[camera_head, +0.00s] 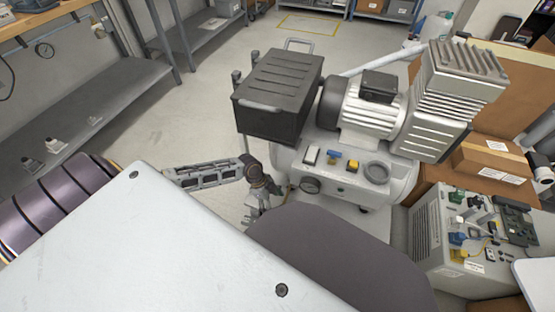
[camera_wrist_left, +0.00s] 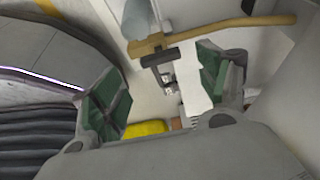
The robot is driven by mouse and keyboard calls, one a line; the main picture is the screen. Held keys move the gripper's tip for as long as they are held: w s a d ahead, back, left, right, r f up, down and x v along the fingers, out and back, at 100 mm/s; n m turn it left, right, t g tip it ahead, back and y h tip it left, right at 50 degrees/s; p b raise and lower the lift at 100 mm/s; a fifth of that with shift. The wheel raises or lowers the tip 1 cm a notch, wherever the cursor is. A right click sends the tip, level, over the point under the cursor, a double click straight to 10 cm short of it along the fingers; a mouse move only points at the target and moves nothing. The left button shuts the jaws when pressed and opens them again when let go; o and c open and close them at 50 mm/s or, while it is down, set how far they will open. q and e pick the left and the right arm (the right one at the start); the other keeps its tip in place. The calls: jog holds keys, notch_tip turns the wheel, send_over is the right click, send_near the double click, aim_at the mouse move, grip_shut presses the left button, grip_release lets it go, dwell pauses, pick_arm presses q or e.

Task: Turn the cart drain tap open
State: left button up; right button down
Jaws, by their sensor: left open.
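The compressor (camera_head: 365,110) stands with a horizontal pale tank (camera_head: 335,170) below its motor. My left gripper (camera_head: 255,215) is low beside the tank's left end, partly hidden by my own body. In the left wrist view the gripper (camera_wrist_left: 165,88) is open, with a green-padded finger on each side. Between and beyond the fingers are a brass-coloured bar (camera_wrist_left: 220,31) with a dark crosspiece (camera_wrist_left: 160,57), and a yellow piece (camera_wrist_left: 147,128) lower down, partly hidden by the gripper. I cannot tell which of these is the drain tap's handle. Contact with the fingers is not clear.
A black case (camera_head: 280,95) stands left of the motor. A grey unit (camera_head: 465,240) with small parts on top and a cardboard box (camera_head: 490,160) are at the right. A grey shelf bench (camera_head: 85,110) is at the left. Open floor (camera_head: 180,120) lies between bench and compressor.

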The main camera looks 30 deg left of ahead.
aim_at(279, 211)
pick_arm(q)
jog(key=shift+b+x, duration=0.95)
jog(key=shift+x, duration=1.4)
jog(key=shift+f, duration=0.1)
jog(key=c, duration=1)
